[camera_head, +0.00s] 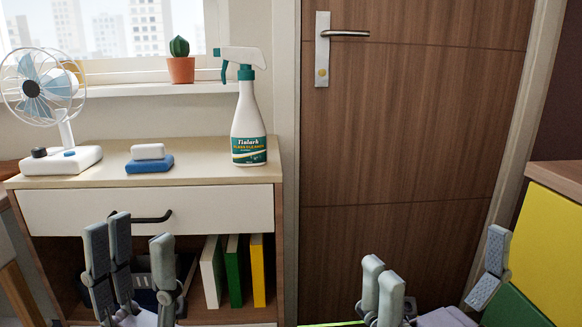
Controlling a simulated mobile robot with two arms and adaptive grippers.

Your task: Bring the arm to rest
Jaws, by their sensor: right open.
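My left gripper (142,275) shows at the bottom left, in front of the cabinet's open shelf. Its grey fingers point up, with a gap between the pair on the left and the single one on the right. I see nothing held in it. My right gripper (438,280) is at the bottom right, in front of the door. Its fingers are spread wide, and nothing shows between them. Both arms are mostly below the picture's edge, so which arm the task means cannot be told.
A cabinet (60,208) bears a fan (62,160), a blue-and-white block (149,160) and a spray bottle (248,120). Books (234,270) stand on its shelf. A cactus (180,65) is on the sill. A wooden door (410,130) is behind; yellow-green furniture (545,240) stands right.

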